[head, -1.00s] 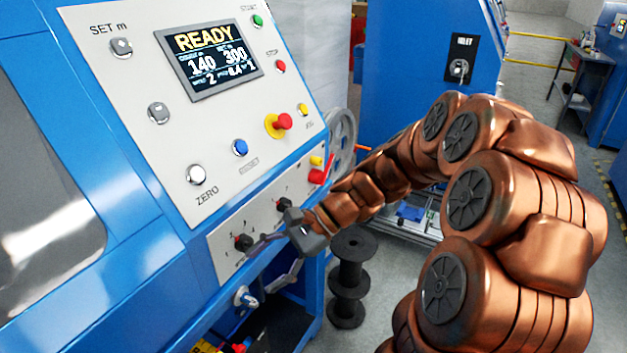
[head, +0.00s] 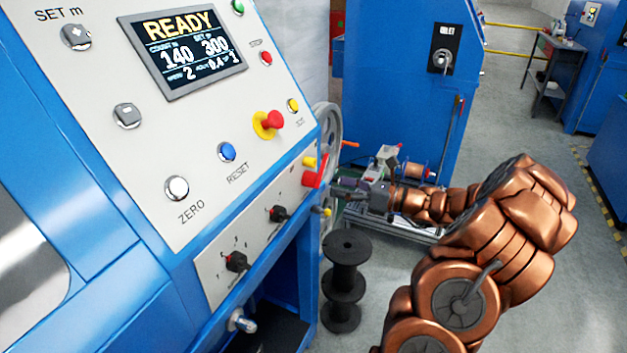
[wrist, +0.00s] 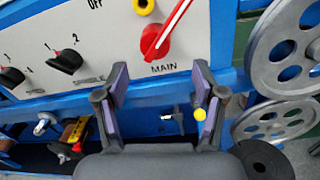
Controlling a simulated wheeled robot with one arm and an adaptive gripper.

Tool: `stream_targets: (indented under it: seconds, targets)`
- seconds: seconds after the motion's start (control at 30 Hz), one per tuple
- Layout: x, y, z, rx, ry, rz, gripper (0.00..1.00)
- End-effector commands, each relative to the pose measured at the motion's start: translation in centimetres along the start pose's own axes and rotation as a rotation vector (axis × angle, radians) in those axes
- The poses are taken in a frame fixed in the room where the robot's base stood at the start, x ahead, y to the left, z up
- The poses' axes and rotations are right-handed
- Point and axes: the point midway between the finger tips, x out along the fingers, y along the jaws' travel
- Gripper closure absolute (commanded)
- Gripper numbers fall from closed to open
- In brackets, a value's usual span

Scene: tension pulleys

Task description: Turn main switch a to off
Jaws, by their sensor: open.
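The main switch (head: 317,174) is a red rotary handle at the right end of the lower grey panel. In the wrist view its red handle (wrist: 155,42), with a white line, points to the upper right. The label MAIN is below it, and OFF is printed at the upper left. My gripper (head: 340,190) is just right of the switch in the head view. In the wrist view my gripper (wrist: 160,82) has its two fingers apart, with nothing between them, below the handle. Contact with the handle is not visible.
Black knobs (wrist: 66,60) sit left of the switch. A yellow button (wrist: 143,6) is just above it. Grey pulley wheels (wrist: 285,45) stand at the right. A yellow-tipped lever (wrist: 199,114) shows by the right finger. A black spool stack (head: 345,280) stands on the floor.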

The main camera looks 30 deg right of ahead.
Motion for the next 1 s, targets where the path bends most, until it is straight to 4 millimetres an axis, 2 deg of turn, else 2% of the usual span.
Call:
stream_targets:
  seconds: [0.2,0.4,0.6,0.83,0.87,1.0]
  targets:
    - [4.0,0.6,0.0,0.001,0.003,0.019,0.31]
    - [6.4,0.6,0.0,-0.001,0.004,0.018,0.31]
    - [7.3,0.5,-0.1,-0.002,0.004,0.015,0.31]
    - [7.2,0.5,-0.1,-0.002,0.003,0.012,0.31]
    - [7.2,0.5,-0.1,-0.002,0.004,0.012,0.32]
    - [7.2,0.5,-0.1,-0.002,0.003,0.012,0.46]
